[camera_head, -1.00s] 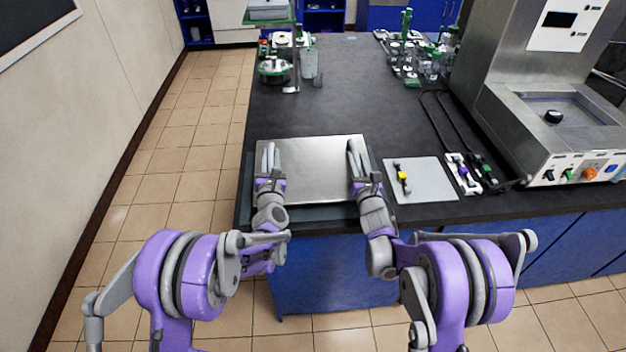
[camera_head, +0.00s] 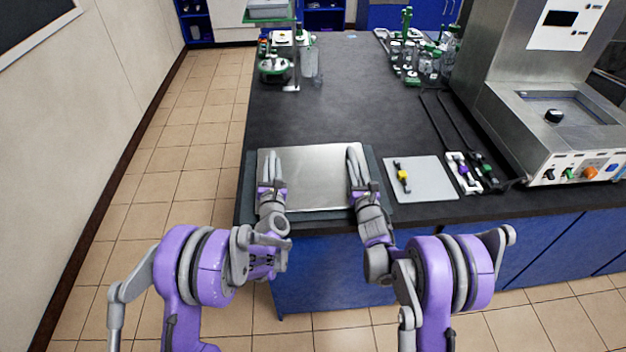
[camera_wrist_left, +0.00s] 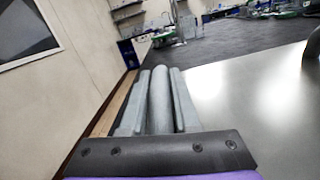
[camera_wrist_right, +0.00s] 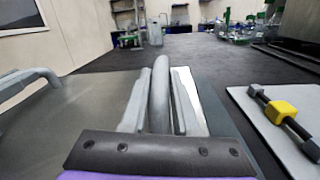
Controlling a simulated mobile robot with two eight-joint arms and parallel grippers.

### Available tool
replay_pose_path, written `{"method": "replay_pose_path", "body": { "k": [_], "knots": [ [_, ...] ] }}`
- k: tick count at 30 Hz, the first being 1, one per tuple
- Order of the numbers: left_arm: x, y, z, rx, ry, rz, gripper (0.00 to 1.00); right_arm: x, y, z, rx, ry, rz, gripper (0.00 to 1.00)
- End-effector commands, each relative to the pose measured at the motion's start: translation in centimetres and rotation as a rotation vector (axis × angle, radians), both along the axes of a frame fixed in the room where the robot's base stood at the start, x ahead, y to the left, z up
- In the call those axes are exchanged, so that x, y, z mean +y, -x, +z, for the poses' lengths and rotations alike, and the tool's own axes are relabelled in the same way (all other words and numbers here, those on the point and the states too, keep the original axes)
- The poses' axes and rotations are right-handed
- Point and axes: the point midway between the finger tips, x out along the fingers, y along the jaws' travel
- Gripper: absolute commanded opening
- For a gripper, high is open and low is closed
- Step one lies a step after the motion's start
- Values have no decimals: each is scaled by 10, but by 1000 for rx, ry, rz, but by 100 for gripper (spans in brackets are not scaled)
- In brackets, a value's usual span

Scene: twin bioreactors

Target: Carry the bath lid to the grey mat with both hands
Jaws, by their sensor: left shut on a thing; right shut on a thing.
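The bath lid (camera_head: 313,178) is a flat shiny metal plate lying level over the dark grey mat (camera_head: 376,172). The mat's border shows along the lid's left and right sides. I cannot tell whether the lid touches it. My left gripper (camera_head: 270,158) is shut at the lid's left edge, on a grey bar-like handle (camera_wrist_left: 160,100). My right gripper (camera_head: 355,158) is shut at the right edge, on a similar handle (camera_wrist_right: 159,95). The lid's surface also shows in the left wrist view (camera_wrist_left: 250,105) and the right wrist view (camera_wrist_right: 85,110).
A pale tray (camera_head: 425,182) with a yellow-and-black piece (camera_head: 402,176) lies right of the mat. Clamp-like tools (camera_head: 470,172) and the steel bath (camera_head: 560,120) stand further right. Green-and-white apparatus (camera_head: 275,68) stands at the back.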

Motion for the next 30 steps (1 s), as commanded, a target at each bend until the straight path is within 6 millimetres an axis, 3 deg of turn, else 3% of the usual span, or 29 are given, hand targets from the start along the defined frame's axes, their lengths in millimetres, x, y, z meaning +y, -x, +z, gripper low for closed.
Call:
{"method": "replay_pose_path", "body": {
  "k": [1,2,6,22,26,30],
  "knots": [
    [2,0,-2,0,-2,2,0,-2,0,-2,-2,1,-2,0],
    [1,0,-3,0,-2,2,33,-2,0,-2,-1,2,-2,32],
    [1,0,-2,0,-1,1,58,-1,0,-2,0,1,-2,57],
    [0,2,-2,0,0,0,59,0,0,-2,0,0,0,58],
    [-2,15,-3,0,-1,-1,59,0,0,-2,0,0,0,58],
    [-6,42,-5,0,0,-1,59,0,0,-2,0,0,0,58]
  ]
}}
